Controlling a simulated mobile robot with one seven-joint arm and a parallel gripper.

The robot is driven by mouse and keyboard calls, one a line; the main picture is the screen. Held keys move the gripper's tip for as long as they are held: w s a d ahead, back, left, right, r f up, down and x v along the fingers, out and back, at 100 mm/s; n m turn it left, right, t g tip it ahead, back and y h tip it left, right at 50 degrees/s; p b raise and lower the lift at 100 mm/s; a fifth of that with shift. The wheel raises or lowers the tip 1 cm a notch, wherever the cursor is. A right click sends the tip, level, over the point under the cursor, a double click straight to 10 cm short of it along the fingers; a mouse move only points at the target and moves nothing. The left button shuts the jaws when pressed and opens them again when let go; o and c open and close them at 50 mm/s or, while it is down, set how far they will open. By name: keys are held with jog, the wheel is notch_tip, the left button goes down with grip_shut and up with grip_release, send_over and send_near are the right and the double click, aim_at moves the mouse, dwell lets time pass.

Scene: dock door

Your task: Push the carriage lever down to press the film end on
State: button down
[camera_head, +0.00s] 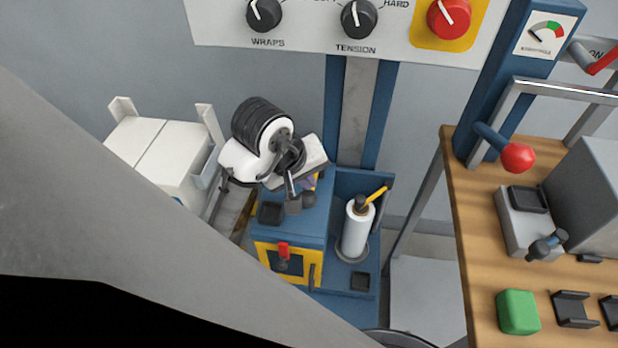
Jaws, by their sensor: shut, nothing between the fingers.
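The blue carriage (318,222) sits low on the mast and holds an upright white film roll (356,232). A yellow lever (376,194) sticks up and to the right from the dark cap at the roll's top. A short red-tipped lever (283,251) stands on a yellow-framed panel on the carriage front. I cannot tell for sure which is the carriage lever. My gripper (291,190) is shut and empty, over the back left part of the carriage, left of the roll. Whether it touches anything is unclear. The film end cannot be made out.
A control panel (220,22) with knobs and a red dial spans the top. White boxes (165,155) stand at left. At right, a wooden bench (480,270) carries a green block (517,312), and a blue post (500,90) bears a red-ball lever (517,157).

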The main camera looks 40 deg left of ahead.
jog(key=shift+s+d+f+b, duration=0.1)
jog(key=shift+s+f+b, duration=0.1)
jog(key=shift+f, duration=0.15)
jog(key=shift+s+d+f+b, duration=0.1)
jog(key=shift+f+b, duration=0.1)
jog(key=shift+f, duration=0.15)
dwell(0.6)
dwell(0.5)
jog(key=shift+w+a+r+p, duration=0.15)
jog(key=shift+w+r+p, duration=0.15)
jog(key=shift+r+p, duration=0.5)
jog(key=shift+w+a+r+p, duration=0.2)
jog(key=shift+w+r+p, duration=0.1)
jog(key=shift+r+p, duration=0.45)
jog(key=shift+w+a+r+p, duration=0.15)
jog(key=shift+w+r+p, duration=0.15)
jog(key=shift+r+p, duration=0.45)
jog(key=r+p, duration=0.1)
jog(key=w+r+p, duration=0.1)
jog(key=r+p, duration=0.2)
jog(key=p, duration=0.1)
jog(key=shift+w+a+r, duration=0.25)
jog(key=shift+w+a, duration=0.15)
